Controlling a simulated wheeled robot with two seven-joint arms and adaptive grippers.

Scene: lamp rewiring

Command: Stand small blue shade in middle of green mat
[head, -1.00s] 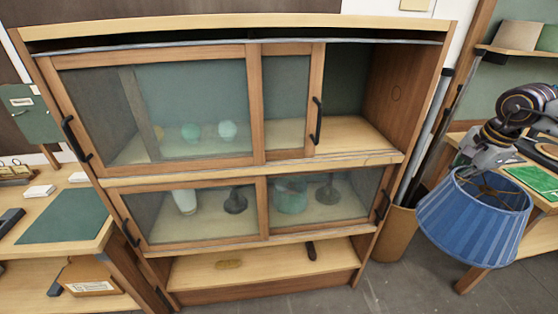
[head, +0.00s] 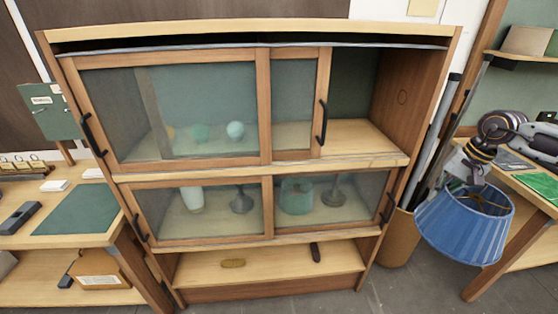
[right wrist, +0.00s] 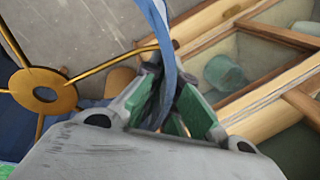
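The blue shade (head: 462,226) hangs in the air at the right of the head view, wide end down. My right gripper (head: 468,172) is shut on its upper rim. In the right wrist view, the fingers (right wrist: 172,90) close on the blue rim (right wrist: 163,45), with the brass ring and spokes (right wrist: 40,92) of the shade beside them. A flat dark green mat (head: 78,209) lies bare on the left table, far from the shade. My left gripper is not in view.
A cabinet (head: 266,120) with sliding glass doors stands between the left table (head: 60,240) and the shade; its upper right opening is uncovered. A bin (head: 398,240) with long tubes is behind the shade. The right table (head: 525,190) bears a bright green board (head: 540,184).

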